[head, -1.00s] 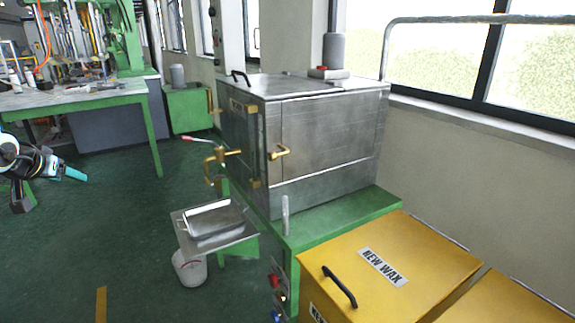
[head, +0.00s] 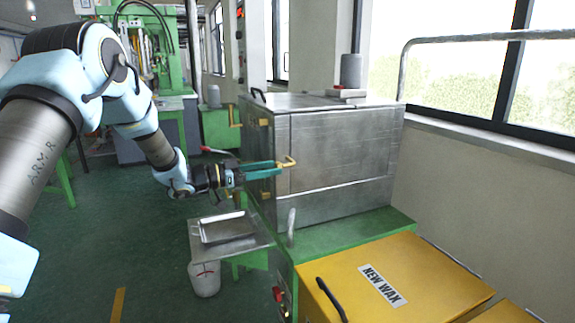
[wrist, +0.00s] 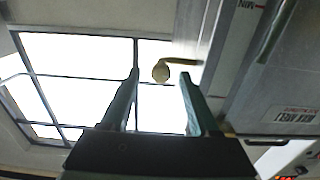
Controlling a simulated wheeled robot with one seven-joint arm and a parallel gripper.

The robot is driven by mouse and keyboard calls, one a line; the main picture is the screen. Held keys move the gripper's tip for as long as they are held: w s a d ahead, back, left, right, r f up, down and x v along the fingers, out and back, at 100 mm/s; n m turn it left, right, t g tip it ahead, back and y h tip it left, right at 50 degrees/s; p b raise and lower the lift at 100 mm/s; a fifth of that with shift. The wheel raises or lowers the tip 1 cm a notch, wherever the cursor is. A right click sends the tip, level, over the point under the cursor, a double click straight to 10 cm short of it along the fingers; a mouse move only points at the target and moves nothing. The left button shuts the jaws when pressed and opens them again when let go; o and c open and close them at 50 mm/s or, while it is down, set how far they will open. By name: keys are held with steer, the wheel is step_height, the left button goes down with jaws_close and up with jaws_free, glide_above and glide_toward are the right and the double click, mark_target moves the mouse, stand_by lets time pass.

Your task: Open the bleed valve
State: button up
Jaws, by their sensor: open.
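A brass L-shaped handle (head: 288,162) sticks out from the front of the metal wax tank (head: 345,150). My gripper (head: 278,169) has teal fingers and is at this handle, with its fingertips close to it. In the wrist view the handle (wrist: 172,64) shows between the tips of my open gripper (wrist: 159,74). The jaws are apart and not closed on it. I cannot tell whether either finger touches it. A red-tipped lever (head: 215,150) is at the tank's left side, partly hidden behind my gripper. No label in view names the bleed valve.
A yellow box (head: 420,268) labelled NEW WAX stands front right. The tank rests on a green stand (head: 330,246). Green floor is open at lower left.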

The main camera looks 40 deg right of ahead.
mark_target(281, 166)
steer(key=x, duration=0.5)
steer(key=shift+d+p, duration=0.3)
steer(key=shift+p, duration=0.1)
steer(key=shift+c, duration=0.4)
jaws_close()
